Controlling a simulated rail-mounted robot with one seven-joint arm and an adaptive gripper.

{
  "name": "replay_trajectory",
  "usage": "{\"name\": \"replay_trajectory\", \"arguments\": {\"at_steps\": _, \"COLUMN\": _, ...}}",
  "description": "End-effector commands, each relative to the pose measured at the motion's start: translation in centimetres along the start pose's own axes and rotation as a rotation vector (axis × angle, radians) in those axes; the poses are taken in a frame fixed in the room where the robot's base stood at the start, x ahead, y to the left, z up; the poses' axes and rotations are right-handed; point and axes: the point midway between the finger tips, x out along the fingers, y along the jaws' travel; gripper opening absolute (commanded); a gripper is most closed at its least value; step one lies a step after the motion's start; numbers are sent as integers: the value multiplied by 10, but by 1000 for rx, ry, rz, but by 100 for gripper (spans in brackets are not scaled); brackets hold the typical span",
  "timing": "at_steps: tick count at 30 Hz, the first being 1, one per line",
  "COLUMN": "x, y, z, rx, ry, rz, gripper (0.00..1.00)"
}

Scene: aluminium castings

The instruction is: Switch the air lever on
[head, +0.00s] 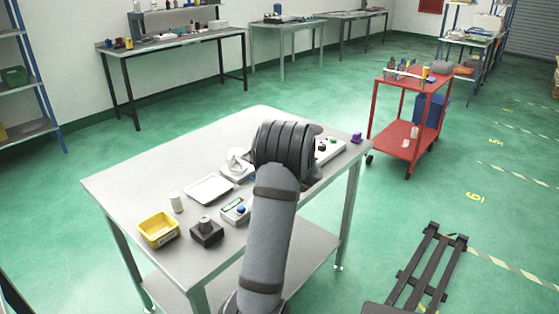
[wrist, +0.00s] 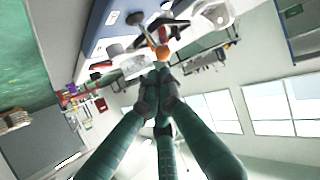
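In the wrist view, my gripper (wrist: 160,88) has its dark green fingers drawn together at the tips, with nothing clearly between them. Just past the tips is a small orange knob (wrist: 163,52), which may belong to the air lever; I cannot tell whether the tips touch it. Around it are dark handles and a black-and-metal fitting (wrist: 137,19) by a white and blue unit (wrist: 98,28). In the head view, my arm hides my gripper and whatever is in front of it. A white unit with dark knobs (head: 329,149) shows partly right of my arm.
A red cart (head: 408,103) stands behind right.

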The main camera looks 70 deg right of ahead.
Motion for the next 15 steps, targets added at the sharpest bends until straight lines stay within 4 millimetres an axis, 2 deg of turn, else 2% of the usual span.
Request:
{"name": "replay_trajectory", "arguments": {"at_steps": 8, "x": -8, "y": 1, "z": -2, "rx": 0, "ry": 1, "rz": 0, "gripper": 0}}
{"name": "replay_trajectory", "arguments": {"at_steps": 15, "x": -50, "y": 4, "z": -9, "rx": -3, "ry": 3, "rz": -1, "gripper": 0}}
